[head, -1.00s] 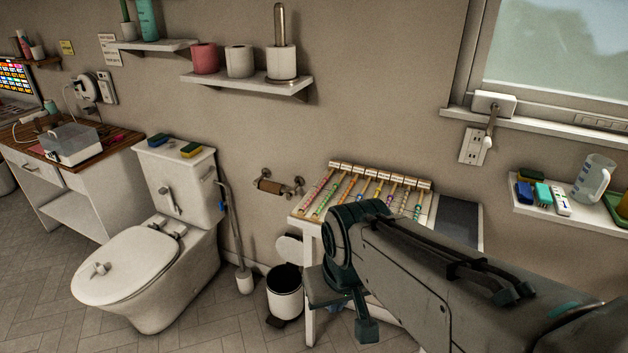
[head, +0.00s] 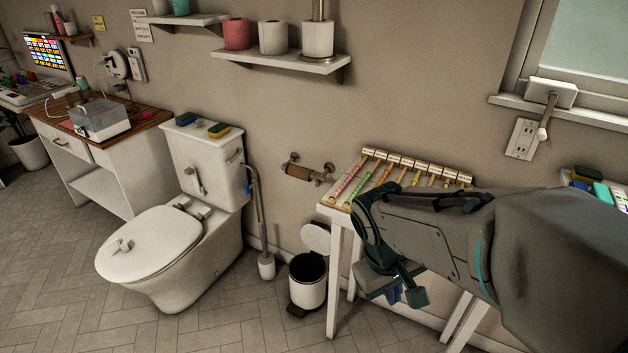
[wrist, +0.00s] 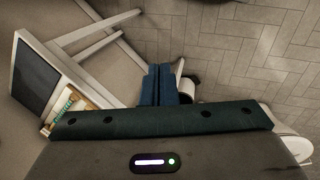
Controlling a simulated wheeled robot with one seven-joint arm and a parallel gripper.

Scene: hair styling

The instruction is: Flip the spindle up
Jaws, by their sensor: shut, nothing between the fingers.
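The spindle (head: 301,171) is a bar on the wall-mounted toilet roll holder, between the toilet and the table. It carries a brown cardboard tube and lies roughly level between its wall mounts. My gripper (head: 393,295) hangs low by the table's front legs, to the right of and below the spindle, and is well apart from it. In the wrist view the two blue fingers of my gripper (wrist: 160,85) are pressed together, empty, and point toward the floor. The spindle cannot be made out in the wrist view.
A white table (head: 338,206) with a row of labelled colourful rods stands right of the spindle. A pedal bin (head: 307,284) with its lid raised stands below it. The toilet (head: 150,246) and a brush (head: 266,264) are left. Floor in front is free.

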